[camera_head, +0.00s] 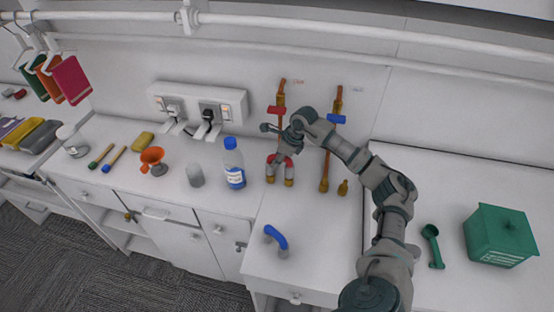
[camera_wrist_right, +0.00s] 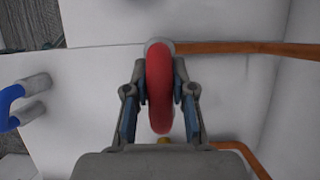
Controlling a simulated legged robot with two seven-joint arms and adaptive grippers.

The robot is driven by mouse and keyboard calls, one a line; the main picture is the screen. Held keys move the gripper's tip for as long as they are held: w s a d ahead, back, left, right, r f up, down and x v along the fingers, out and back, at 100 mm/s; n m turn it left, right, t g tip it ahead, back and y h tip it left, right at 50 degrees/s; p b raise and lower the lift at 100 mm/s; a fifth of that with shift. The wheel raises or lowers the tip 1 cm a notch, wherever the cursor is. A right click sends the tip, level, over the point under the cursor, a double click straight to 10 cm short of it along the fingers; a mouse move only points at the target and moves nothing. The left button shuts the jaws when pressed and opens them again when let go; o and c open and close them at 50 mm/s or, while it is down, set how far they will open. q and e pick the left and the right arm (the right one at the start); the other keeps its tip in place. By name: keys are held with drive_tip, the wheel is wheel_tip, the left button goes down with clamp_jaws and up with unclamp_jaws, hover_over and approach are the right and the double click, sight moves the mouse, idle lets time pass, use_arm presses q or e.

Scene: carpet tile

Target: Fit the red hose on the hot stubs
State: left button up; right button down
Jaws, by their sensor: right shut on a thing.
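My right gripper (camera_head: 284,149) is shut on the red hose (camera_head: 280,159), a short curved piece. In the right wrist view the hose (camera_wrist_right: 159,88) stands between the two fingers (camera_wrist_right: 160,95). In the head view its ends are right at the two brass hot stubs (camera_head: 289,182), below the copper pipe with the red valve (camera_head: 275,112). I cannot tell whether the ends sit on the stubs or just above them. A little brass (camera_wrist_right: 165,140) shows below the hose in the wrist view. My left gripper is not in view.
The blue hose (camera_head: 276,238) lies near the counter front. The blue-valve pipe (camera_head: 337,118) and its brass stubs (camera_head: 343,187) are to the right. A blue-capped bottle (camera_head: 234,165) stands to the left. A green box (camera_head: 500,237) and green scoop (camera_head: 432,246) are at far right.

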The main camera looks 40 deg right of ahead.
drive_tip(key=shift+f, duration=0.45)
drive_tip(key=c, duration=0.9)
unclamp_jaws()
drive_tip(key=v, duration=1.2)
